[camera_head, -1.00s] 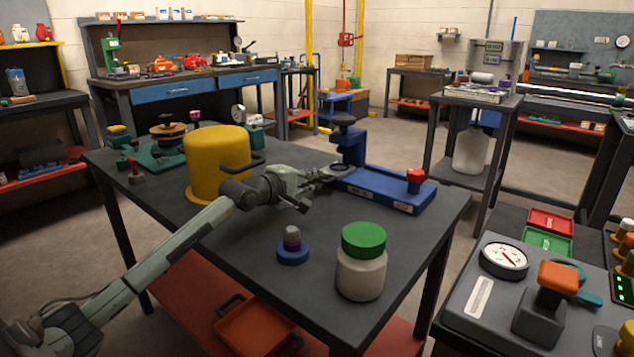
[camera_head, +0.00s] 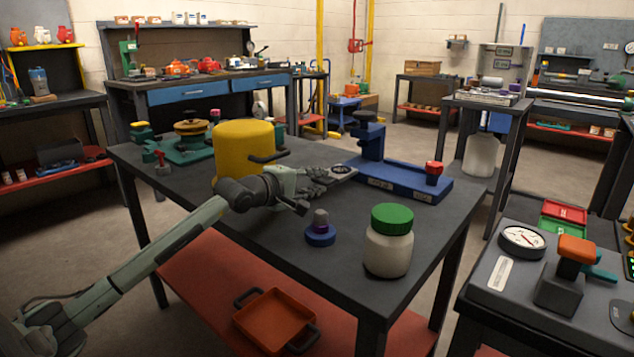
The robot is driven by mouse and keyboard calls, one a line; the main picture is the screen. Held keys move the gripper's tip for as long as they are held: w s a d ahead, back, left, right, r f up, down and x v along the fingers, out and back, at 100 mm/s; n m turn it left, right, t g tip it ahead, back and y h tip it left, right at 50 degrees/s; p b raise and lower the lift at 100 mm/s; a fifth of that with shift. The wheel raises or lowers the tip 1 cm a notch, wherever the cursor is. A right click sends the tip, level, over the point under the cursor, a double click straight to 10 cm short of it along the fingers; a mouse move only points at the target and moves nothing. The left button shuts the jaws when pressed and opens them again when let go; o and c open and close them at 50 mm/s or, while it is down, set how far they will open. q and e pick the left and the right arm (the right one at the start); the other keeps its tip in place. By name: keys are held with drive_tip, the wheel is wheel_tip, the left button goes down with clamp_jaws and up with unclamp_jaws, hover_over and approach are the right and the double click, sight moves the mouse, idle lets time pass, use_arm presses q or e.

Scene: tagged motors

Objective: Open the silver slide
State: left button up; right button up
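The blue fixture (camera_head: 405,184) stands on the dark table, with an upright blue post, a black knob on top and a red knob at its right end. A small silver slide (camera_head: 343,171) with a dark round spot sticks out from the fixture's left end. My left gripper (camera_head: 326,177) is at the slide's left end, seeming to touch it. The fingers are small and overlap the slide, so I cannot tell whether they are shut on it. My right gripper is not in view.
A yellow pot (camera_head: 240,148) stands close behind my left forearm. A blue-based knob (camera_head: 320,230) and a white jar with a green lid (camera_head: 388,243) stand near the front. An orange tray (camera_head: 273,322) sits on the lower shelf. The tabletop between fixture and jar is clear.

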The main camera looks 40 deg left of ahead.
use_arm(q)
drive_tip(key=shift+s, duration=0.1)
drive_tip(key=v, duration=1.1)
drive_tip(key=shift+s+a+r, duration=0.1)
drive_tip(key=shift+s+r, duration=0.05)
drive_tip(key=shift+s, duration=0.25)
idle(0.3)
